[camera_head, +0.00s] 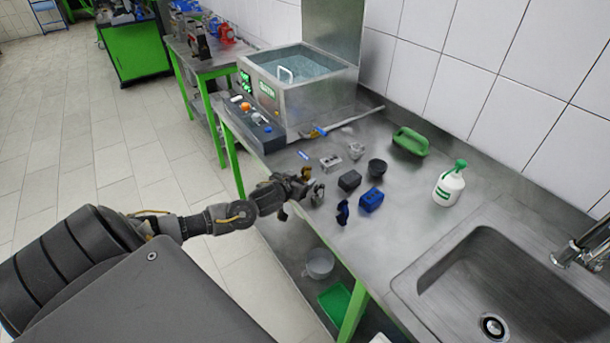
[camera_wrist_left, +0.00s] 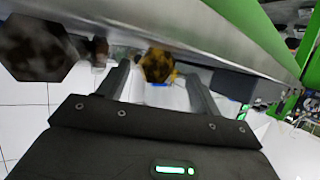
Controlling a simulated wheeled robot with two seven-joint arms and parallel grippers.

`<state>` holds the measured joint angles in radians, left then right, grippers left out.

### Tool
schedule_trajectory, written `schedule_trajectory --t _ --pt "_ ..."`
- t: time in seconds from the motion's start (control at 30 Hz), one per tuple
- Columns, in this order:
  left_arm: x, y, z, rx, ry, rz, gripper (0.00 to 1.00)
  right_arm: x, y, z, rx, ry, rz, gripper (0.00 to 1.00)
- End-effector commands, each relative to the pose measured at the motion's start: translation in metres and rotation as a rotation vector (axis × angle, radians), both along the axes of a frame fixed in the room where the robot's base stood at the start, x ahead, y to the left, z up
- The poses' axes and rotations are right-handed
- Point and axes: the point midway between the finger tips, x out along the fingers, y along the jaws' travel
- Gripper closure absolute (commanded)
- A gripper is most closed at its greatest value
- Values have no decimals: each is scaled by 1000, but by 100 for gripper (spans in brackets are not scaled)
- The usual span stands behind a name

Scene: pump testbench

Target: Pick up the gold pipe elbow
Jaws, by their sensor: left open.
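The gold pipe elbow (camera_head: 306,173) is near the table's front edge, just behind my left gripper and partly hidden by it. In the left wrist view, a gold hexagonal end of the elbow (camera_wrist_left: 158,65) shows between and just beyond the fingertips. My left gripper (camera_head: 302,190) reaches in from the left over the table's front edge. Its fingers (camera_wrist_left: 156,74) are spread, with gaps to the elbow on both sides in the wrist view. My right gripper is not in view.
A dark block (camera_head: 349,181), blue block (camera_head: 371,199), dark blue part (camera_head: 342,212), black cup (camera_head: 377,167) and grey block (camera_head: 331,162) stand close by. A control box (camera_head: 250,122), tank (camera_head: 299,85), white bottle (camera_head: 449,187) and sink (camera_head: 480,285) surround them.

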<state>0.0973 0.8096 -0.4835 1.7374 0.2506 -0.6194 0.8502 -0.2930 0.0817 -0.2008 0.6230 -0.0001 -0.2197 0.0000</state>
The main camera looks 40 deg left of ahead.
Motion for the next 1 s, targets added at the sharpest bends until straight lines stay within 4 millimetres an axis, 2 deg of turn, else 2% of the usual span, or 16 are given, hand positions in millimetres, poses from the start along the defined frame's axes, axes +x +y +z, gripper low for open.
schedule_trajectory --t 0.07,0.2,0.53,0.9,0.97,1.0 --pt "12 3 2 -1 -1 3 35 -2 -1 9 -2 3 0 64" --pt "26 5 -7 0 0 2 35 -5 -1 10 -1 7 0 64" --pt "31 6 -11 0 0 0 35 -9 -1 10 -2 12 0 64" --pt "31 6 -11 0 0 1 83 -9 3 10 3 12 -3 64" --pt "31 6 -11 0 0 1 90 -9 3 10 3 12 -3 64" --pt "31 6 -10 0 -1 1 90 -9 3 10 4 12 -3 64"
